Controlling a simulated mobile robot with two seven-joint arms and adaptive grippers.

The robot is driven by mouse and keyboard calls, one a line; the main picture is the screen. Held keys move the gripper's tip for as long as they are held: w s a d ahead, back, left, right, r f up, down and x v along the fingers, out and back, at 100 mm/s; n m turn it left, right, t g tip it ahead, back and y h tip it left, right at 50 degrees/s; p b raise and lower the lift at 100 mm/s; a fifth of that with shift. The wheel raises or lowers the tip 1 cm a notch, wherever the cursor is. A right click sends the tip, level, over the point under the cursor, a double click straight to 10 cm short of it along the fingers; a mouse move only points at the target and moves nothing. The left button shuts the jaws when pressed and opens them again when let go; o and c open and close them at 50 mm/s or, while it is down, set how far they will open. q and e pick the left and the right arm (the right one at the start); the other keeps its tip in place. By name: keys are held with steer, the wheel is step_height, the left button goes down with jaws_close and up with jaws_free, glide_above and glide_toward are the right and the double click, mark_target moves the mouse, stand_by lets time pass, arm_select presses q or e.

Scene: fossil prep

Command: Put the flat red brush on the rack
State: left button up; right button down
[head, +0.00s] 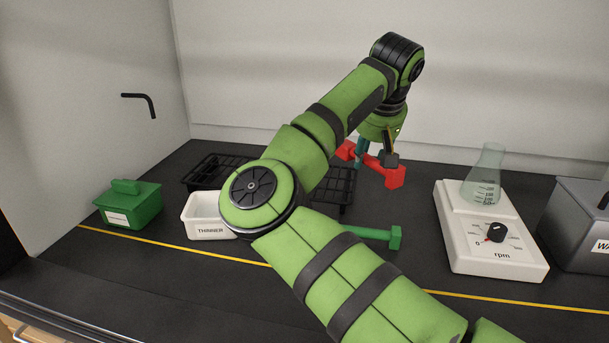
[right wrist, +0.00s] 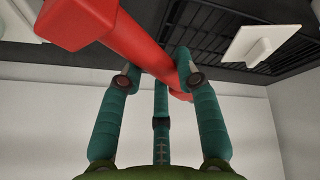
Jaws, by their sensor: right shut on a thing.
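The flat red brush (head: 394,177) is held in my right gripper (head: 375,152), above the dark worktop toward the back. A black slatted rack (head: 343,187) lies on the worktop, to the left of and below the brush. My right arm hides part of it. The rack also shows behind the brush in the right wrist view (right wrist: 215,35). My left gripper is out of view.
A green T-shaped tool (head: 393,237) lies partly behind my arm. A white THINNER tub (head: 208,229) and a green lidded box (head: 128,206) stand at left. A white rpm stirrer (head: 492,250) with a glass flask (head: 484,178) and a grey box (head: 575,220) stand at right.

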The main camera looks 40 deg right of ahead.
mark_target(344, 159)
steer(key=w+f, duration=0.1)
steer(key=w, duration=0.1)
steer(key=w+f+p, duration=0.1)
steer(key=w, duration=0.1)
steer(key=w+f, duration=0.1)
steer(key=w, duration=0.1)
steer(key=shift+a+f, duration=0.25)
steer(key=shift+a, duration=0.15)
steer(key=w+f, duration=0.1)
steer(key=w+f+p, duration=0.1)
steer(key=w, duration=0.1)
steer(key=shift+w+a, duration=0.1)
step_height(344, 159, down, 4)
steer(key=shift+w+f+p, duration=0.1)
steer(key=shift+p, duration=0.3)
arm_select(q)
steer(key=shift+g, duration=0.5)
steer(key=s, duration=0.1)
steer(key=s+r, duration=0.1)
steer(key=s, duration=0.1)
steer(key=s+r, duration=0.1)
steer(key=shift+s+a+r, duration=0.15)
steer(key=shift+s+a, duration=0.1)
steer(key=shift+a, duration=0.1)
arm_select(e)
steer(key=c, duration=0.9)
jaws_free()
steer(key=shift+f, duration=0.1)
